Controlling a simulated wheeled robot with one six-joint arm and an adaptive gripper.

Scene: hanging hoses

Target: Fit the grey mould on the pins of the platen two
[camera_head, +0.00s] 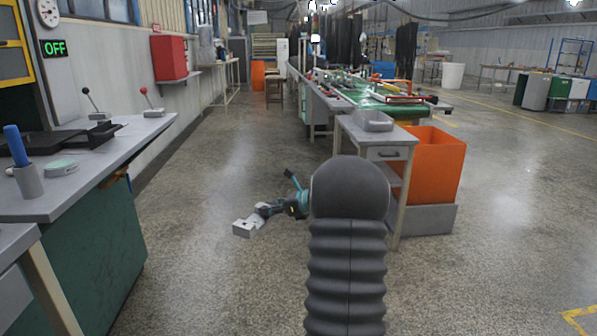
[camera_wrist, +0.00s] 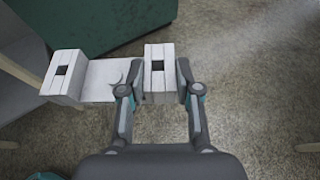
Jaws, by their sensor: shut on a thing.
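The grey mould (camera_head: 247,227) is a pale block held above the floor in the middle of the head view. In the wrist view the mould (camera_wrist: 100,80) has two raised end blocks, each with a dark square hole, joined by a lower flat part. My gripper (camera_wrist: 157,82) is shut on the right end block, one finger on each side. My gripper (camera_head: 268,211) also shows in the head view, partly behind my arm. A dark flat plate (camera_head: 85,134) lies on the left bench. I cannot make out pins or tell which platen is number two.
The left bench (camera_head: 130,140) has a green cabinet below, which also shows in the wrist view (camera_wrist: 100,22). Two levers (camera_head: 97,105), a cup with a blue handle (camera_head: 27,180) and a round green item (camera_head: 61,167) stand there. An orange bin (camera_head: 437,165) is right. Floor between is clear.

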